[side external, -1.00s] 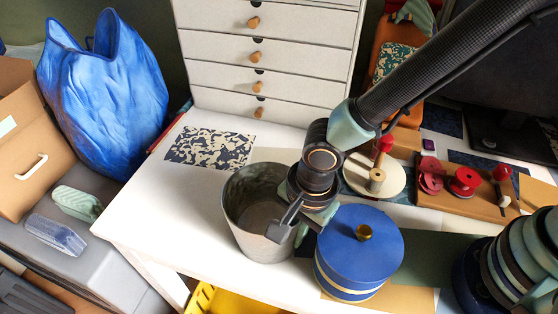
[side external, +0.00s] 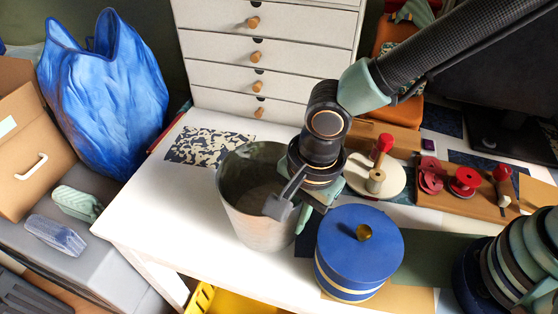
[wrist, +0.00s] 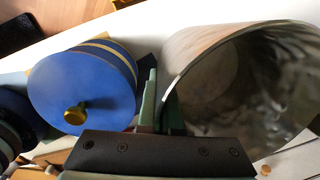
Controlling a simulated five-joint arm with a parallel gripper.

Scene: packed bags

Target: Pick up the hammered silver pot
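The hammered silver pot (side external: 246,218) is a grey metal bucket, open at the top, left of the blue lidded tin. It also fills the right side of the wrist view (wrist: 185,75), its mouth facing the camera. My gripper (side external: 291,210) is at the pot's right rim, with a grey finger over the mouth and a green finger on the outside. In the wrist view my gripper (wrist: 161,105) is closed on the pot's wall. The pot seems slightly raised and tilted; its base contact is hard to see.
The blue round tin (side external: 358,255) with a brass knob stands close to the right. A white drawer unit (side external: 270,55) stands behind, with a patterned sheet (side external: 210,147) before it. A board with red spools (side external: 465,188) lies at the right. The white tabletop (side external: 165,205) is clear at the left.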

